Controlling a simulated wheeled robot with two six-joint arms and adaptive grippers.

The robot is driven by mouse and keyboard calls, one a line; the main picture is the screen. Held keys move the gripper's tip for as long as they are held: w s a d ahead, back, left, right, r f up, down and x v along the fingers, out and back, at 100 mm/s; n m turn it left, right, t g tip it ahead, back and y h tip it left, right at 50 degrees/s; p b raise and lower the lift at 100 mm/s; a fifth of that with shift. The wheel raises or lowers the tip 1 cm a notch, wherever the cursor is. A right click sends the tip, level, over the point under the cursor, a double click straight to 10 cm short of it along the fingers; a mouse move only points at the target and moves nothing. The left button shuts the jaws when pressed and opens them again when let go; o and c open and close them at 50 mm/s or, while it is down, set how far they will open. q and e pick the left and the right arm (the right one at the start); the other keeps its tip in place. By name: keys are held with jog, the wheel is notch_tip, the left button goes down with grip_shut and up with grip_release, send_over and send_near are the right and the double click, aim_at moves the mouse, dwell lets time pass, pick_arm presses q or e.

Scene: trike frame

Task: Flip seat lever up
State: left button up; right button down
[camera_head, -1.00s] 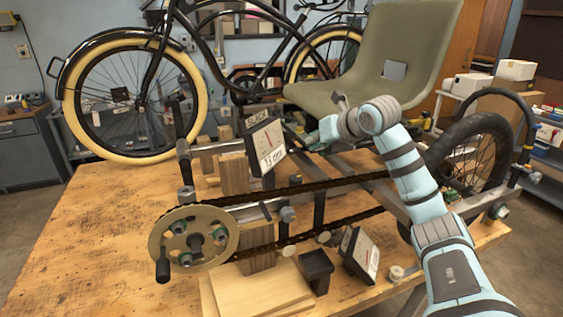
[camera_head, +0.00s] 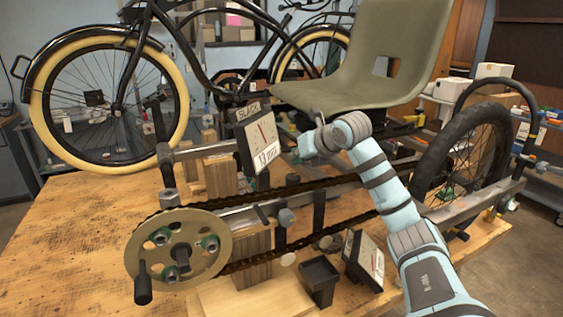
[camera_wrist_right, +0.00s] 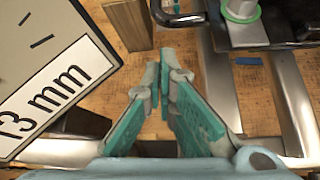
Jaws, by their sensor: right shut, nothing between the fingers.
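The olive-grey seat (camera_head: 355,60) stands on the trike frame (camera_head: 440,215), behind my right arm in the head view. My right gripper (camera_head: 292,155) is just below the seat's front edge, beside the SLACK gauge panel. In the right wrist view, its two green-padded fingers (camera_wrist_right: 163,78) are shut with nothing between the tips. They point at a black bar-like part (camera_wrist_right: 178,14) at the top, apart from it as far as I can tell. I cannot tell whether this part is the seat lever. My left gripper is not in view.
A gauge panel reading 13 mm (camera_head: 259,138) stands close left of my right gripper; it also shows in the wrist view (camera_wrist_right: 50,80). The chain (camera_head: 300,187) and chainring (camera_head: 180,245) are in front. The trike wheel (camera_head: 470,165) is to the right. Bare wooden bench (camera_head: 70,225) lies at the left.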

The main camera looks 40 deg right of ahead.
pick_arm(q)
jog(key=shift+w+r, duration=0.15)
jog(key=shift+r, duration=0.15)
pick_arm(e)
jog(key=x, duration=0.8)
pick_arm(q)
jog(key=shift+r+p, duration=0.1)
jog(key=shift+p, duration=0.2)
pick_arm(e)
jog(key=shift+w, duration=0.15)
